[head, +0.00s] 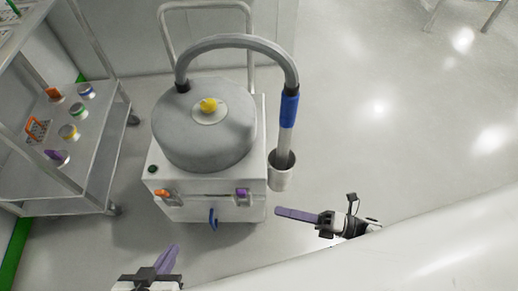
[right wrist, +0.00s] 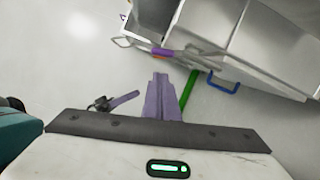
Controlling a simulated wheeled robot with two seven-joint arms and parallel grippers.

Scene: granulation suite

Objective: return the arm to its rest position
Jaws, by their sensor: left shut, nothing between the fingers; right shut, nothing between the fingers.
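My left gripper (head: 170,256) is at the bottom of the head view, left of centre, its purple fingers shut and empty. My right gripper (head: 282,212) is to the right of the white machine's lower front corner in that view. Its purple fingers point left, shut with nothing between them. In the right wrist view the right gripper's fingers (right wrist: 159,80) stand together at the middle. Both grippers appear apart from the machine.
A white wheeled machine (head: 185,208) has a grey round lid (head: 195,140), a yellow knob (head: 208,105), and a hose (head: 235,42) ending in a grey cup (head: 281,176). A shelf cart (head: 95,150) with several small items stands left. The floor at right is open.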

